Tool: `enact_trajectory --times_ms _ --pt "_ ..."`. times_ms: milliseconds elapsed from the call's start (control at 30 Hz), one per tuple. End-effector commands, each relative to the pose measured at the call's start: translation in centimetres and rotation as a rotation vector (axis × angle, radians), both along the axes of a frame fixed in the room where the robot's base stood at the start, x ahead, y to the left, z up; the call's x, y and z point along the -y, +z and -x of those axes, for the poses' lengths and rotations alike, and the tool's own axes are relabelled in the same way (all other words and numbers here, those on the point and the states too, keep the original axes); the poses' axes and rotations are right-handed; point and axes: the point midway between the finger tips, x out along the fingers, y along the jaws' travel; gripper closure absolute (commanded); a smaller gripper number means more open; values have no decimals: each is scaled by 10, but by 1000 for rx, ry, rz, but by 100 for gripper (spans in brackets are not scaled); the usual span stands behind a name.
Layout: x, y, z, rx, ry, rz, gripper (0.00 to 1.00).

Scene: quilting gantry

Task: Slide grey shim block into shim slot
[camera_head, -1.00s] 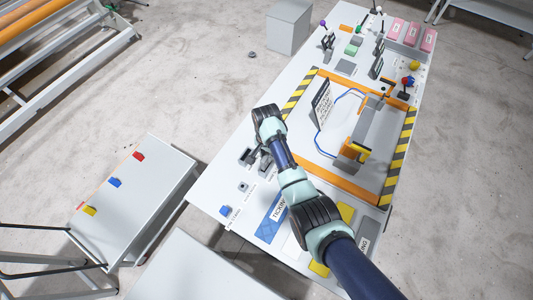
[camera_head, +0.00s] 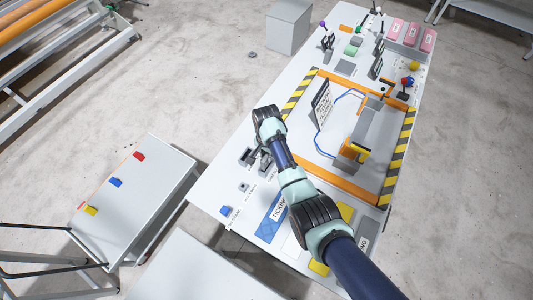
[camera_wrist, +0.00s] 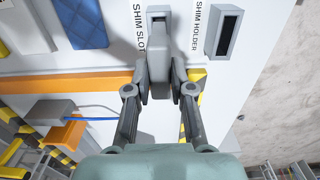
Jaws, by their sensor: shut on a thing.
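The grey shim block (camera_wrist: 159,100) is between the two fingers of my gripper (camera_wrist: 160,82) in the wrist view, and the gripper is shut on it. The block's long side runs up the picture, beside the "SHIM SLOT" label. The grey slot housing (camera_wrist: 158,14) shows at the block's far end, lined up with it. The block and fingers cover most of the housing, so I cannot tell how deep the block sits. The shim holder (camera_wrist: 223,33), a grey box with a dark, empty-looking opening, stands to the right.
An orange strip (camera_wrist: 85,82) and a yellow-black hazard border lie beside the gripper. A blue quilted patch (camera_wrist: 82,22) is at upper left. In the head view an upright sign (camera_head: 321,103) stands inside the bordered area. The table's left edge is close to the gripper.

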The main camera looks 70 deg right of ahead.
Motion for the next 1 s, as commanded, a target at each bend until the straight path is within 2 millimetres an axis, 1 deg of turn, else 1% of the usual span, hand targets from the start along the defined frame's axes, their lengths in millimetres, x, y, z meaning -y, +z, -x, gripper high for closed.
enact_trajectory --times_ms 733,1000 --pt "0 0 0 0 0 0 100" --pt "0 -6 0 -1 0 -1 100"
